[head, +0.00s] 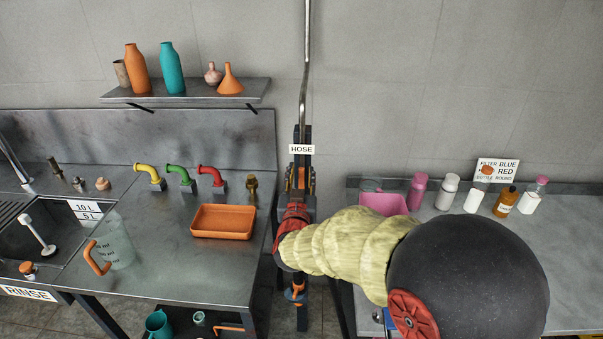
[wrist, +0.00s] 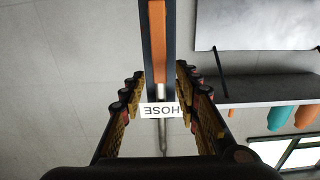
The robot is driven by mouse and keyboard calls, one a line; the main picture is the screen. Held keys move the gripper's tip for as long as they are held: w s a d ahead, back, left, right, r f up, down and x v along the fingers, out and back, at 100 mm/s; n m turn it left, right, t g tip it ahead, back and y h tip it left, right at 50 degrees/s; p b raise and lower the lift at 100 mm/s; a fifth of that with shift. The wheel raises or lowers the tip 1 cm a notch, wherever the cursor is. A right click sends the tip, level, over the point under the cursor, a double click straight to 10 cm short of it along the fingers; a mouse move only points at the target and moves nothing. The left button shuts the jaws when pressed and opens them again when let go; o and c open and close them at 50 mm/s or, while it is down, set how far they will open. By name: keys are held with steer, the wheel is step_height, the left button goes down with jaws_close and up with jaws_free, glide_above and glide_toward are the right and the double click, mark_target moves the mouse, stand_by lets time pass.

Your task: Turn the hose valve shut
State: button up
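The hose station is a dark upright post (head: 303,135) with a white HOSE label (head: 302,149) and a grey pipe rising above it. In the wrist view the label (wrist: 160,109) appears upside down, and an orange bar (wrist: 159,45) runs along the dark post. I cannot tell if this bar is the valve's handle. My gripper (head: 300,175) is in front of the post, just below the label. In the wrist view my gripper (wrist: 157,75) is open, one finger on each side of the post; contact is not clear. My arm and gripper hide part of the station.
A steel bench at left holds an orange tray (head: 223,221), coloured taps (head: 180,178) and a clear jug (head: 115,245). A shelf (head: 190,90) with bottles hangs above. At right, a bench carries a pink tub (head: 381,203) and several bottles behind my arm.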

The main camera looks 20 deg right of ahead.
steer(key=shift+x, duration=1.2)
steer(key=shift+c, duration=1)
jaws_close()
